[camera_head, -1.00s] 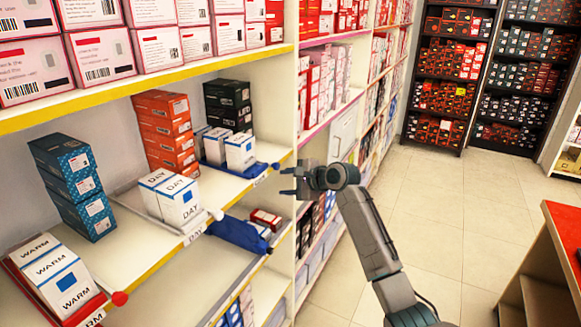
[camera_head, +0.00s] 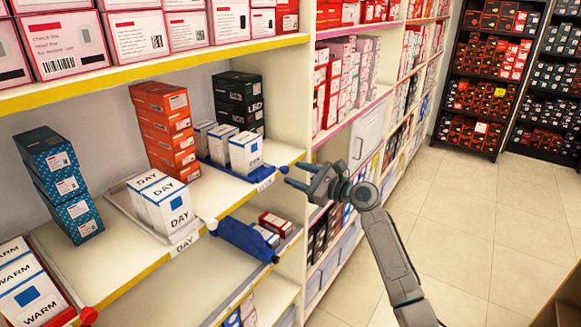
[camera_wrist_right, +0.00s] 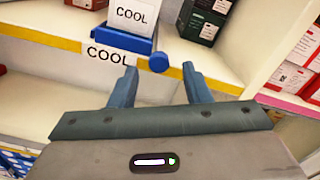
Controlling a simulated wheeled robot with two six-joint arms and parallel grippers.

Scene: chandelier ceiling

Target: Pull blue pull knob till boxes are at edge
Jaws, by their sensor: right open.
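The blue pull knob (camera_head: 283,169) is at the front right corner of a blue tray (camera_head: 236,173) on the middle shelf. In the right wrist view the round knob (camera_wrist_right: 158,63) lies just ahead of my fingertips, in line with the gap between them. My right gripper (camera_head: 298,175) is open and empty, reaching in from the right; I cannot tell if it touches the knob. White boxes (camera_head: 245,153) with blue marks stand in a row in the tray, the front one set back from the shelf edge. A COOL label (camera_wrist_right: 108,54) hangs at the tray's front. My left gripper is out of view.
DAY boxes (camera_head: 165,205) and WARM boxes (camera_head: 25,287) stand in neighbouring trays with a white knob (camera_head: 211,224) and a red knob (camera_head: 88,315). A dark blue object (camera_head: 240,238) juts out from below. A shelf upright (camera_head: 308,110) stands close right. The aisle floor is clear.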

